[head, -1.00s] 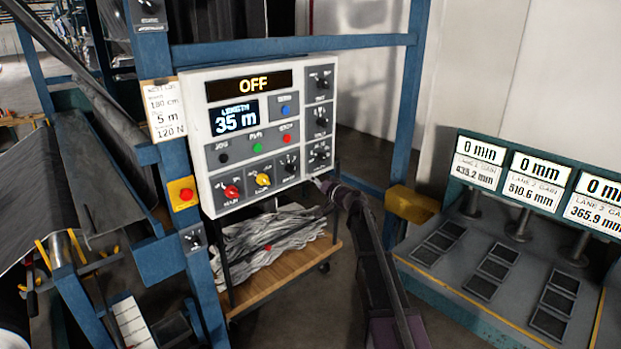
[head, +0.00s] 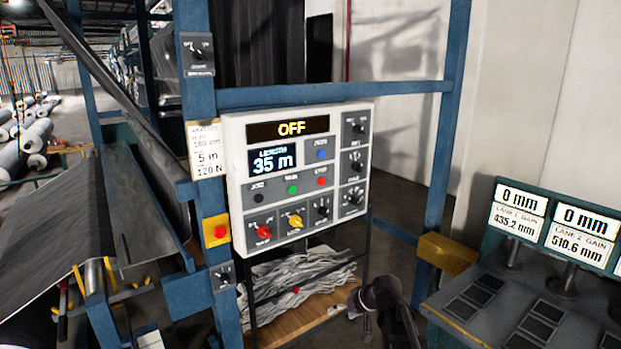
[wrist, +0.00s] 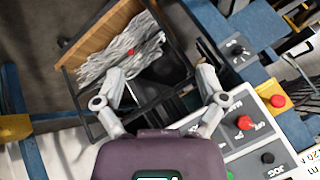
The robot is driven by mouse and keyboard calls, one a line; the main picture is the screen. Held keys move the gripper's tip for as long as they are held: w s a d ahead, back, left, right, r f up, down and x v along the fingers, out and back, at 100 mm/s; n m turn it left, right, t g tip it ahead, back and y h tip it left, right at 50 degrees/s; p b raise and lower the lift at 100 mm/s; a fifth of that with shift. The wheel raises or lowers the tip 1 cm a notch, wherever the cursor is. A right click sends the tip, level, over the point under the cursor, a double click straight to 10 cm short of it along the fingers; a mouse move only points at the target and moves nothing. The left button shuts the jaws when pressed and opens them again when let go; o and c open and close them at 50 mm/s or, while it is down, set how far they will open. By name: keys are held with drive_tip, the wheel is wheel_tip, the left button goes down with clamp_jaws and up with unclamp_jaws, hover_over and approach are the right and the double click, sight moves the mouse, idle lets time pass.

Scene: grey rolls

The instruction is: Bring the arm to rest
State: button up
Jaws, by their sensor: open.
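My gripper (wrist: 163,80) shows in the wrist view with its two grey fingers spread apart and nothing between them. It points down past the panel toward the cart. In the head view my dark arm (head: 397,318) shows low right of centre, below the white control panel (head: 239,190). The gripper's fingertips are hard to make out there. The panel reads OFF and 35 m. In the wrist view the panel (wrist: 240,160) lies at lower right, beside the right finger. I see no contact between the gripper and anything.
A wooden cart (head: 318,318) with crumpled grey material stands below the panel. A blue frame post (head: 442,150) rises right of the panel. A bench with lane displays (head: 480,312) stands at right, and grey rolls (head: 30,135) lie far left.

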drive_tip(key=s+d+f+m+g+h, duration=0.1)
drive_tip(key=s+d+f+g+h, duration=0.1)
drive_tip(key=s, duration=0.6)
drive_tip(key=s+d+f+m+g+h, duration=0.1)
drive_tip(key=s+d+h, duration=0.3)
drive_tip(key=s, duration=0.5)
drive_tip(key=shift+s+d+f+g+h, duration=0.25)
drive_tip(key=shift+d+f+g+h, duration=0.15)
drive_tip(key=shift+d+f+g, duration=0.5)
drive_tip(key=shift+d+r, duration=0.1)
drive_tip(key=shift+r, duration=0.15)
